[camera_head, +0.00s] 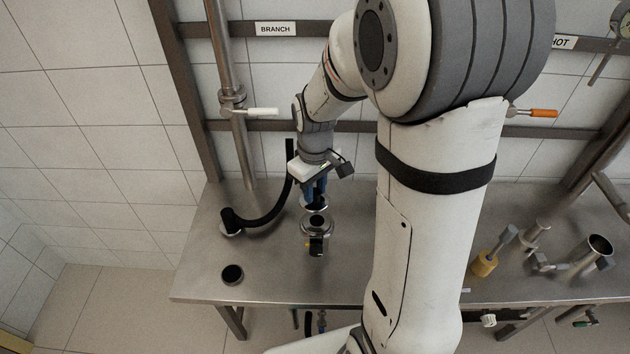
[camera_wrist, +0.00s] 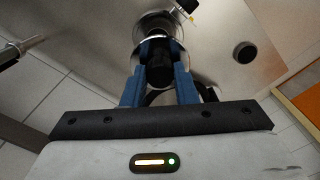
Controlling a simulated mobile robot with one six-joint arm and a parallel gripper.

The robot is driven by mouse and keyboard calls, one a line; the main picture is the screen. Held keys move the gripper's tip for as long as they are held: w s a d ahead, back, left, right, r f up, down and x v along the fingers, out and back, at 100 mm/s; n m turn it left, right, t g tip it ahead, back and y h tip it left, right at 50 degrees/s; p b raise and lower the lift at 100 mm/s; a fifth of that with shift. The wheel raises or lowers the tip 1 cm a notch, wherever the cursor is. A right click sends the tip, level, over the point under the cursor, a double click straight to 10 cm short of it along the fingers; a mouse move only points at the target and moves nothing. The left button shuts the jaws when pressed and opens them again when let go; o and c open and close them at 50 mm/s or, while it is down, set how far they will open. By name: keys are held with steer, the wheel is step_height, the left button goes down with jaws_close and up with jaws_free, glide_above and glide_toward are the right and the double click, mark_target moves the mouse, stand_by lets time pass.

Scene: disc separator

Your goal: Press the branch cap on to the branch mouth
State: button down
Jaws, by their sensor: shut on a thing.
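My gripper (camera_head: 315,188) points down over the table, its blue fingers shut on a small dark piece. In the wrist view my gripper (camera_wrist: 160,48) has this dark piece (camera_wrist: 158,72) between the fingers, with a pale round rim around its far end. A round metal fitting (camera_head: 317,222) stands directly below; I cannot tell whether the held piece touches it. A black round cap-like disc (camera_head: 232,274) lies apart on the table, also in the wrist view (camera_wrist: 245,51). Which piece is the branch cap is not clear. No branch mouth can be told for certain.
The steel table (camera_head: 270,275) is clear around the black disc. A black bent hose (camera_head: 268,218) stands left of my gripper, below the BRANCH sign (camera_head: 275,29) and a pipe with a white-handled valve (camera_head: 262,111). Metal fittings and a yellow-based tool (camera_head: 484,264) stand at right.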

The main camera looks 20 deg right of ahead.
mark_target(317, 203)
steer(key=shift+d, duration=0.1)
steer(key=shift+d+f, duration=0.1)
steer(key=shift+d, duration=0.05)
steer(key=shift+f+b, duration=0.15)
steer(key=shift+b, duration=0.15)
steer(key=shift+s+f+b, duration=0.15)
steer(key=shift+f+b, duration=1.85)
steer(key=shift+f, duration=0.6)
steer(key=shift+f+b, duration=0.65)
steer(key=shift+f, duration=0.15)
steer(key=shift+f, duration=0.15)
steer(key=c, duration=1.1)
jaws_free()
